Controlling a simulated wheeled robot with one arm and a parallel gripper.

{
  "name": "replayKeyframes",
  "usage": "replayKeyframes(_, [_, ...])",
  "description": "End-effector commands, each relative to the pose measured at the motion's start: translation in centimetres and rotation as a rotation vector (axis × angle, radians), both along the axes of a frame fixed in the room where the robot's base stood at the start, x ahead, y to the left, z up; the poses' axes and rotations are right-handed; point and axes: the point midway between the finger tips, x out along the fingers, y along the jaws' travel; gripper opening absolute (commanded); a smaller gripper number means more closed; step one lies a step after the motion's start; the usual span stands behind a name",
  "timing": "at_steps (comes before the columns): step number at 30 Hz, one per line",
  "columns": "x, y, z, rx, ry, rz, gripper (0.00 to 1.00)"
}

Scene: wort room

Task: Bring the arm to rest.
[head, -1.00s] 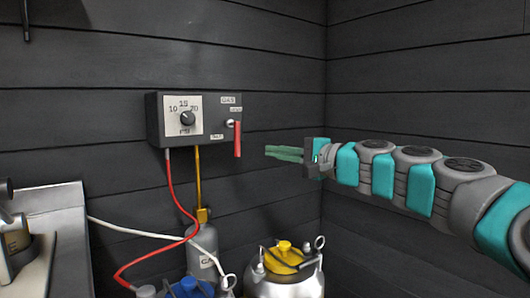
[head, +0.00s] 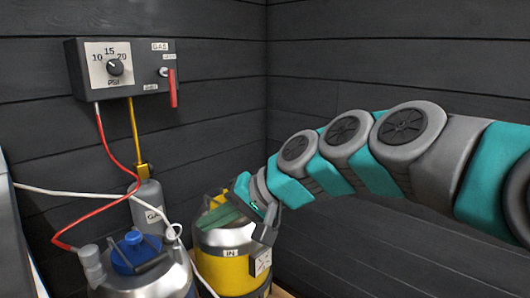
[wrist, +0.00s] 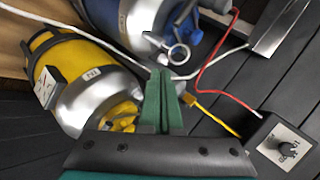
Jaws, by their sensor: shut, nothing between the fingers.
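My gripper (head: 212,216) hangs low at the end of my bent arm in the head view, with its green fingers in front of the upper part of the yellow keg (head: 222,268). I cannot tell whether they touch it. In the wrist view the green fingers (wrist: 160,76) lie together, shut and empty, with the keg (wrist: 88,90) to their left. The gripper hides part of the keg's top in the head view.
A gas control box (head: 120,67) with a dial and red lever is on the dark wall. A red hose (head: 112,160) and a yellow pipe (head: 135,130) run down from it. A grey gas bottle (head: 148,205) and a blue-topped keg (head: 140,275) stand at left.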

Motion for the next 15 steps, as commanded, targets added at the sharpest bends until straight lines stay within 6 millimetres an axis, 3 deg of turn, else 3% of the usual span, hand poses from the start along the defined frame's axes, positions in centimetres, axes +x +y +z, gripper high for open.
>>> replayKeyframes(1, [-1.5, -1.2, -2.2, -0.072, 0.011, 0.011, 0.0])
replayKeyframes(6, [-6.3, -6.1, -9.0, -0.309, 0.064, 0.05, 0.0])
replayKeyframes(15, [-15.5, -16.9, -18.2, -0.668, 0.239, 0.077, 0.0])
